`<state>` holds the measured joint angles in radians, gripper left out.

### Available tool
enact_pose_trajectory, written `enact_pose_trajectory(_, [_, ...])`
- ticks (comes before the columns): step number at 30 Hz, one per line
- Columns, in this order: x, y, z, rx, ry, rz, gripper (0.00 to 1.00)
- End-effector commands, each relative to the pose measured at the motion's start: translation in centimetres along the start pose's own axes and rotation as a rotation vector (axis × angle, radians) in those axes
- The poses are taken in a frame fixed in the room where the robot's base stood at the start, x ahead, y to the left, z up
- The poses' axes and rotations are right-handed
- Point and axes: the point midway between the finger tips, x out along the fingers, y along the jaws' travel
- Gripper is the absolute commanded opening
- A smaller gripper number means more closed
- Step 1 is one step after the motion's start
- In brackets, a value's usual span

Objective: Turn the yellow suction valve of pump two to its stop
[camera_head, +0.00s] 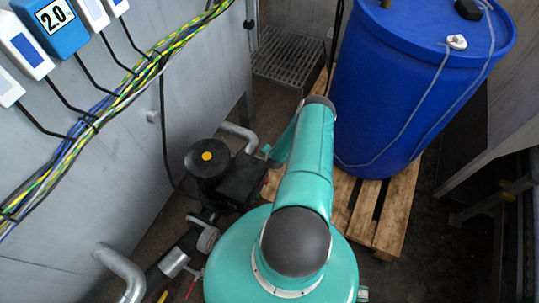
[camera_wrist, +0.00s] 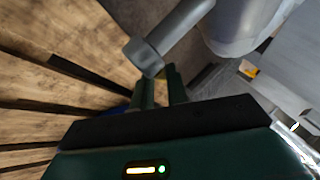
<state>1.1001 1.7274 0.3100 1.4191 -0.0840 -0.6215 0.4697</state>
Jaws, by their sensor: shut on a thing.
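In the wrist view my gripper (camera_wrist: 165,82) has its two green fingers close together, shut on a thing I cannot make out. The fingertips are just beside the lower end of a grey metal pipe fitting (camera_wrist: 146,56). I cannot clearly identify the yellow suction valve. In the head view a black pump (camera_head: 207,178) with a yellow dot on top stands left of my teal arm. My fingertips are hidden there behind the arm. A yellow handle (camera_head: 163,296) and a red handle (camera_head: 193,284) show at the bottom edge, left of my body.
A blue drum (camera_head: 410,100) stands on a wooden pallet (camera_head: 395,215) at the right; pallet boards (camera_wrist: 50,90) fill the left of the wrist view. A grey wall with cables (camera_head: 95,120) is at the left. A metal grate step (camera_head: 288,60) lies behind. A small yellow thing (camera_wrist: 249,70) shows right.

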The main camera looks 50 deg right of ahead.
Motion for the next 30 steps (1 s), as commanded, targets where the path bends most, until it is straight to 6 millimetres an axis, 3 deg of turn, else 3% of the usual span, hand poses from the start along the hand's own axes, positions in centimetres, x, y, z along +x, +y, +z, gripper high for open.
enact_pose_trajectory(21, [-0.31,-0.23,-0.23,-0.031,0.071,-0.035,0.0])
enact_pose_trajectory(22, [-0.31,-0.23,-0.23,-0.031,0.071,-0.035,0.21])
enact_pose_trajectory(24, [-0.31,-0.24,-0.23,-0.031,0.071,-0.035,0.35])
enact_pose_trajectory(30, [-0.31,-0.24,-0.22,-0.031,0.071,-0.035,0.37])
